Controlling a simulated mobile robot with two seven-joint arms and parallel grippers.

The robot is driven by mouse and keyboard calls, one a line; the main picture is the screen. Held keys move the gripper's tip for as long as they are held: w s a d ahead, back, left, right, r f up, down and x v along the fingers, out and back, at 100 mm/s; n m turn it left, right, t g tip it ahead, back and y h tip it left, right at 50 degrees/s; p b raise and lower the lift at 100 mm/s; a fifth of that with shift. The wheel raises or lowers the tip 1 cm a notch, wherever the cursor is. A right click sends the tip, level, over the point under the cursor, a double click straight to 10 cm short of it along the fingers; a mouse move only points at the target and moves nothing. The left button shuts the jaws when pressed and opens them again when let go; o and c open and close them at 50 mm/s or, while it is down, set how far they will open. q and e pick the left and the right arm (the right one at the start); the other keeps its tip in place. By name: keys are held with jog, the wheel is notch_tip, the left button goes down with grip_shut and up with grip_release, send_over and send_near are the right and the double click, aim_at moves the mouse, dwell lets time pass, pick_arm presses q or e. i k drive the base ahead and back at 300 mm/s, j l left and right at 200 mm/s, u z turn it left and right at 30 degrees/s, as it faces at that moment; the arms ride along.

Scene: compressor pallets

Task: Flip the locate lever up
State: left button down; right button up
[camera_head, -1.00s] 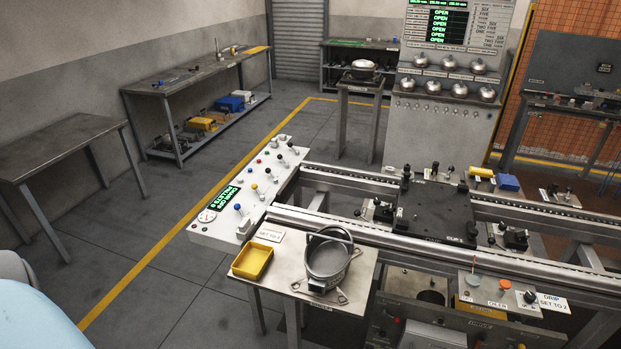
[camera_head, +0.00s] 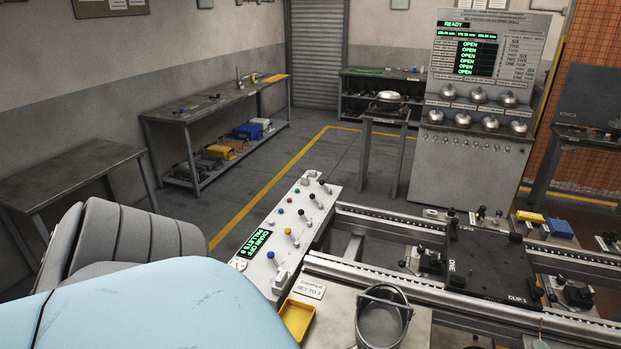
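A white sloped control panel (camera_head: 308,222) stands at the near left end of the rail line. The labels beside the levers are too small to read, so I cannot tell which one is the locate lever. A green-lit display (camera_head: 262,243) is at the panel's left side. My blue and grey arm fills the lower left, near the panel's near end. Neither gripper is in view.
A yellow tray (camera_head: 297,320) and a grey pot (camera_head: 383,318) sit on the small table just in front of the panel. A dark pallet (camera_head: 482,262) sits on the rails (camera_head: 400,280) to the right. Open floor lies beyond the panel.

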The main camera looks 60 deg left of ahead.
aim_at(287, 231)
jog(key=k+j+z, duration=0.1)
jog(key=j, duration=0.35)
jog(key=k+j+z, duration=0.1)
jog(key=j, duration=0.35)
jog(key=k+j+z, duration=0.15)
jog(key=j, duration=0.25)
jog(key=k+j+z, duration=0.1)
jog(key=j, duration=0.35)
jog(key=k+j+z, duration=0.1)
jog(key=j, duration=0.3)
jog(key=k+j, duration=0.15)
jog(key=j, duration=0.2)
jog(key=k+j, duration=0.15)
jog(key=j, duration=0.2)
jog(key=k+j, duration=0.15)
jog(key=j, duration=0.2)
jog(key=k+j, duration=0.15)
jog(key=j, duration=0.15)
jog(key=k+j, duration=0.1)
jog(key=j, duration=0.25)
jog(key=k+j, duration=0.15)
jog(key=j, duration=0.35)
jog(key=i, duration=0.45)
